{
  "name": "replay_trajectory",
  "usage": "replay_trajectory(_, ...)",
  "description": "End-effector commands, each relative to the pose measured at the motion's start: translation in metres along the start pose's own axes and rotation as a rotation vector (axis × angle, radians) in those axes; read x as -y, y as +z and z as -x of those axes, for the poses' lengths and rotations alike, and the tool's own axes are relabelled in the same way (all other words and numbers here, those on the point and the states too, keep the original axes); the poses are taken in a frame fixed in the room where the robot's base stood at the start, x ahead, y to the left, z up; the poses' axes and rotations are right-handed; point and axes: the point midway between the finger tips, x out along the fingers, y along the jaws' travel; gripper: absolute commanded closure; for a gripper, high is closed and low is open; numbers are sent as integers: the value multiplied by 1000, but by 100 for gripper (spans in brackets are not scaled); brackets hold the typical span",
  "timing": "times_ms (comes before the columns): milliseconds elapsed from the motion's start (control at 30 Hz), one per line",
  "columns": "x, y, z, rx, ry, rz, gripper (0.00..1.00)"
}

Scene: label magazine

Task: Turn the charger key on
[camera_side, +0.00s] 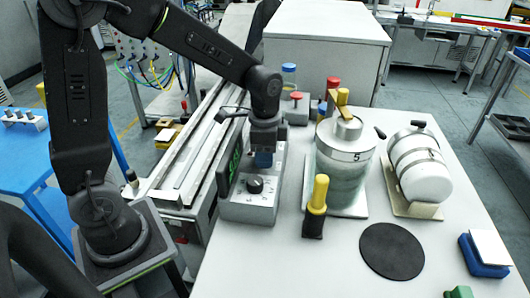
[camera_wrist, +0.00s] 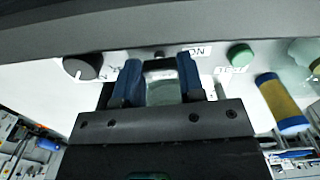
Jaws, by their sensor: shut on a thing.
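The charger (camera_side: 250,212) is a grey box with a black dial (camera_side: 255,185) on its sloped front and a dark panel with green display marks (camera_side: 236,150) at its left. My gripper (camera_side: 264,160) is low over the charger's face, behind the dial. In the wrist view, the blue fingertips of my gripper (camera_wrist: 160,80) are closed on the key (camera_wrist: 159,66), of which only a dark top part shows between them. An "ON" label (camera_wrist: 196,51) lies just right of the key. The key's exact angle is hard to tell. The dial (camera_wrist: 82,67) shows at the left.
A green button (camera_wrist: 240,55) with a "TEST" label (camera_wrist: 231,70) is right of my fingers. A yellow-handled tool (camera_side: 317,195) stands right of the charger. A cylindrical vessel marked 5 (camera_side: 343,155) stands farther right. A black round mat (camera_side: 392,251) lies at the front right.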

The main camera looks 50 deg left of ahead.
Motion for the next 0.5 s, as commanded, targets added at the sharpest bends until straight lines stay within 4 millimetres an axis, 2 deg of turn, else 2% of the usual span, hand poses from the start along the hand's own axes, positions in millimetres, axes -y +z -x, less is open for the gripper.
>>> replay_trajectory(500, 0, 1, -1, 3, 1, -103, 88)
